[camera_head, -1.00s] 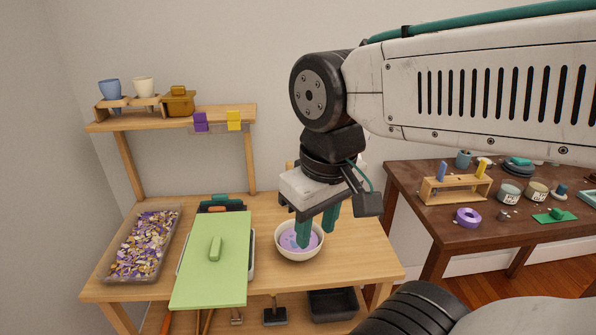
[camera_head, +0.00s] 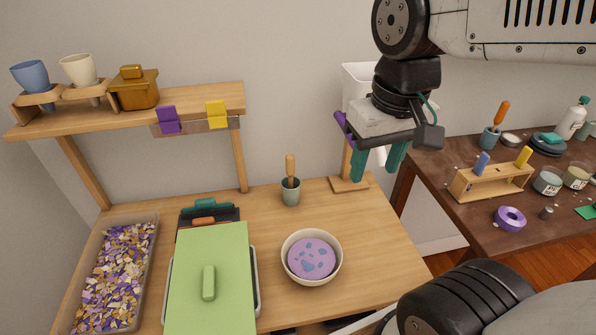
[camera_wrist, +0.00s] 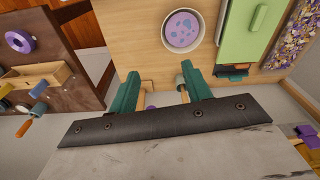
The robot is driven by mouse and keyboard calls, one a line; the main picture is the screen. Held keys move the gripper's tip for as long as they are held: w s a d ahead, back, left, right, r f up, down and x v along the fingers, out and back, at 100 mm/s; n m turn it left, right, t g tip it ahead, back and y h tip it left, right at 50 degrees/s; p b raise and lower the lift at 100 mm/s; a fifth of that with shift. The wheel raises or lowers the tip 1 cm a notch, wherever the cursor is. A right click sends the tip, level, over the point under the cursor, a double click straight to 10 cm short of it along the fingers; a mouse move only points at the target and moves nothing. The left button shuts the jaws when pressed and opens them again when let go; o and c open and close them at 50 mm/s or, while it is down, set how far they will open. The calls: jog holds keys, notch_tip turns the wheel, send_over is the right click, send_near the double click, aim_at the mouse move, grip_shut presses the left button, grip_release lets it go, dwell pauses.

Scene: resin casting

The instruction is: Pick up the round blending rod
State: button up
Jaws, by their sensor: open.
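A wooden rod (camera_head: 290,168) stands upright in a small grey-green cup (camera_head: 291,193) at the back of the light wooden table. It looks like the round blending rod, though I cannot be sure. My gripper (camera_head: 376,172) has green fingers, spread apart and empty, and hangs above and to the right of the cup. In the wrist view, my gripper (camera_wrist: 158,75) shows its fingers apart, with wooden parts partly hidden beside them. A pale bowl (camera_head: 338,261) holding a purple mass with blue spots stands in front of the cup.
A wooden post on a base (camera_head: 349,185) stands behind my gripper, with a purple bar and a white bin near it. A green lid (camera_head: 225,255) and a tray of chips (camera_head: 150,250) lie left. A shelf (camera_head: 190,105) rises behind. A dark table (camera_head: 450,165) stands right.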

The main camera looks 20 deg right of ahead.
jog(key=w+a+f+m, duration=0.1)
jog(key=w+f+m, duration=0.15)
jog(key=w, duration=1.35)
jog(key=m+g, duration=0.1)
send_over(290, 177)
jog(key=f, duration=1.2)
jog(key=shift+w+d, duration=0.15)
jog(key=shift+d, duration=0.25)
jog(key=f, duration=0.8)
jog(key=shift+w+a, duration=0.2)
jog(key=shift+w, duration=0.05)
grip_shut()
